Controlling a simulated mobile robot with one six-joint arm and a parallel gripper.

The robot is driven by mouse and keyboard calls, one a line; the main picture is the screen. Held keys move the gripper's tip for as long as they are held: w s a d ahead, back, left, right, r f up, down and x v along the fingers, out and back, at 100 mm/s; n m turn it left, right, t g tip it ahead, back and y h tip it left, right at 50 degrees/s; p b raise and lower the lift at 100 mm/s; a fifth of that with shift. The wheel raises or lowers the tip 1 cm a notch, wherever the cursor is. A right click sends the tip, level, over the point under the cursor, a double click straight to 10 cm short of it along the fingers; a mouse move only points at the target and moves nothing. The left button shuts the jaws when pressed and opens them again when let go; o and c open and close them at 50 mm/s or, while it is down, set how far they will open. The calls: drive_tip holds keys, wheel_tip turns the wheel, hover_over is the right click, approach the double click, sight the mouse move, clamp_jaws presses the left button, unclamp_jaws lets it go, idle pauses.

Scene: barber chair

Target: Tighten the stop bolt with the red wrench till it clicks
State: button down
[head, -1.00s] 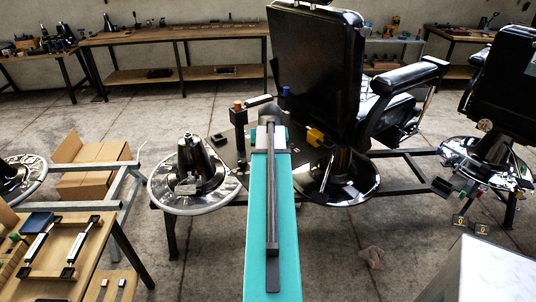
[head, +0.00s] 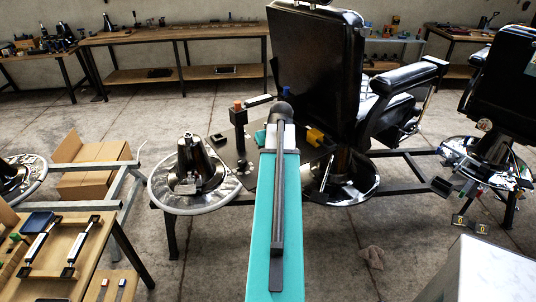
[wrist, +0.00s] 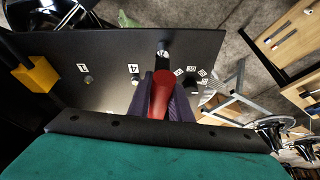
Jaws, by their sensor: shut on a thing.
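In the wrist view my gripper (wrist: 162,82) is shut on the red wrench (wrist: 160,98), which sits between its two dark fingers. The wrench points away from me over a dark plate (wrist: 105,52). A metallic round piece (wrist: 163,47) shows just beyond the red part; I cannot tell whether it is the wrench head or a bolt, or whether the two touch. Small bolts stand beside the labels 1 (wrist: 83,68) and 4 (wrist: 133,68). Which one is the stop bolt is unclear.
A yellow block (head: 316,136) sits at the plate's right side in the head view. The black chair back (head: 315,65) rises close behind on the right. A round chair base (head: 190,185) stands left.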

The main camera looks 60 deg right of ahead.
drive_tip(key=shift+n+t+y, duration=0.4)
drive_tip(key=shift+n+y, duration=0.5)
drive_tip(key=shift+n, duration=1.4)
drive_tip(key=shift+d+n+y, duration=0.1)
drive_tip(key=shift+n+y, duration=0.3)
drive_tip(key=shift+n, duration=0.6)
drive_tip(key=shift+n+y+b, duration=0.4)
drive_tip(key=shift+n+y, duration=0.1)
drive_tip(key=shift+n, duration=0.8)
